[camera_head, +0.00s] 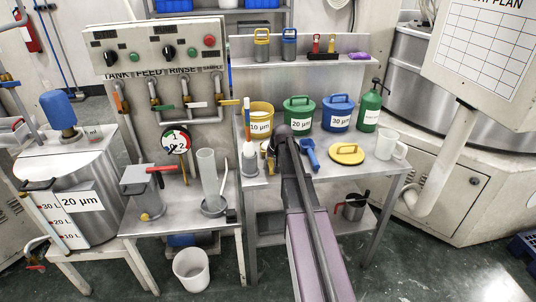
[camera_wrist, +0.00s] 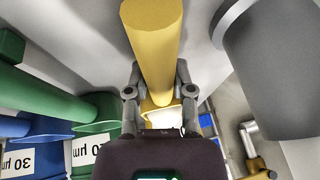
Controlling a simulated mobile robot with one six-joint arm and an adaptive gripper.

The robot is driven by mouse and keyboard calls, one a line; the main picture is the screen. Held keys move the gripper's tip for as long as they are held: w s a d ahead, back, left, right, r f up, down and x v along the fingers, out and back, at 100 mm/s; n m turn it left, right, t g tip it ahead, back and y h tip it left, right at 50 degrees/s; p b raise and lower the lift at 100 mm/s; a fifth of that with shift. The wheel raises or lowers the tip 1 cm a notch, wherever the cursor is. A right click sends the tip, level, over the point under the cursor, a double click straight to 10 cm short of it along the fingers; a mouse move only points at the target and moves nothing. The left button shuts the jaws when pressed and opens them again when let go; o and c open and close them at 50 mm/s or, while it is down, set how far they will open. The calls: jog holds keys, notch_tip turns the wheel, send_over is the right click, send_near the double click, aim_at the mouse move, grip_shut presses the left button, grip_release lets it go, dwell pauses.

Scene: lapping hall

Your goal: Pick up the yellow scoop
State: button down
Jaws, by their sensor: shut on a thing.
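In the wrist view the yellow scoop (camera_wrist: 152,45) shows as a thick yellow handle running up between the fingers of my gripper (camera_wrist: 158,82). The fingers are closed on it from both sides. Its lower part is largely hidden by the gripper body. In the head view a small yellow part of the scoop (camera_head: 265,147) shows just left of the dark end of my arm, over the bench. My arm hides most of it and the fingertips. Whether the scoop touches the bench is not clear.
A blue scoop (camera_head: 310,154) and a yellow lid (camera_head: 347,153) lie to the right on the bench (camera_head: 370,175). Yellow (camera_head: 260,113), green (camera_head: 299,108) and blue (camera_head: 336,108) tubs stand behind. A grey cup (camera_head: 249,160) is close on the left. A green handle (camera_wrist: 40,95) runs beside my gripper.

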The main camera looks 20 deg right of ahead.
jog(key=shift+r, duration=0.15)
notch_tip(320, 180, up, 10)
jog(key=p, duration=1)
jog(key=shift+f, duration=0.2)
jog(key=shift+d, duration=0.1)
dwell(0.8)
